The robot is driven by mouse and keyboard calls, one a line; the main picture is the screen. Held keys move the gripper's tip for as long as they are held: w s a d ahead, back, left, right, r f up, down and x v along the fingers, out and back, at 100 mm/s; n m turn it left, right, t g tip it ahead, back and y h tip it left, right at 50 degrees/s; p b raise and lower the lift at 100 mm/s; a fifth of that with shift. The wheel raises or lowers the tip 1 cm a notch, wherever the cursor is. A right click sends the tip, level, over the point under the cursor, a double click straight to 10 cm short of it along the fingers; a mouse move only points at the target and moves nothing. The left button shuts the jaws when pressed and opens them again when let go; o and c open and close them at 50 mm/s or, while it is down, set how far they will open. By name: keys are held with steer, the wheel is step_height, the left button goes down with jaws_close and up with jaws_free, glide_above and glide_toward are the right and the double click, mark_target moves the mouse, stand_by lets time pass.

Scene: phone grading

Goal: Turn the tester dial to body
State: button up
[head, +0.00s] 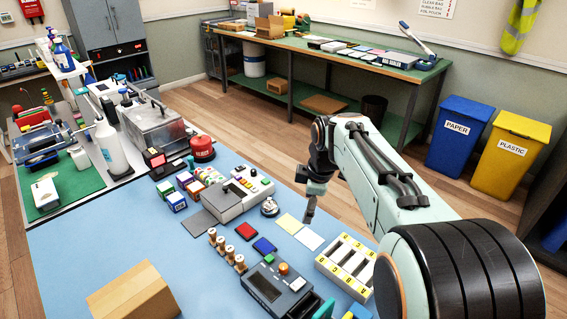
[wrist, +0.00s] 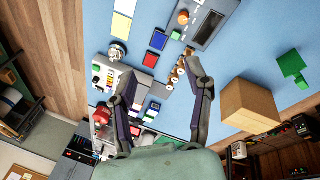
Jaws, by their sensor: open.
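A dark grey device (head: 292,300) with a black screen and an orange round knob (head: 283,268) stands at the front of the blue table; it looks like the tester with its dial. The device also shows at the top of the wrist view (wrist: 207,28), with its knob (wrist: 184,18) at the left end. Any dial markings are too small to read. My gripper (head: 309,212) hangs above the table's right edge, behind the device and apart from it. In the wrist view my gripper (wrist: 161,65) has its two fingers spread, with nothing held between them.
Wooden-topped stamps (head: 226,248), red and blue pads (head: 247,231) and a bell (head: 270,207) lie near the device. A grey console (head: 237,198) stands farther back. A white-and-yellow slotted tray (head: 345,266) is at the right. A cardboard box (head: 132,294) sits front left; blue tabletop between is clear.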

steer(key=w+a+f+n+g, duration=0.1)
steer(key=w+a+f, duration=0.25)
steer(key=f, duration=0.55)
steer(key=g+h, duration=0.1)
steer(key=g, duration=0.1)
glide_above(284, 266)
steer(key=shift+n, duration=0.3)
step_height(284, 266, down, 10)
steer(key=shift+a+r, duration=0.1)
steer(key=shift+r, duration=0.1)
step_height(284, 266, down, 6)
steer(key=shift+r, duration=0.15)
jaws_close()
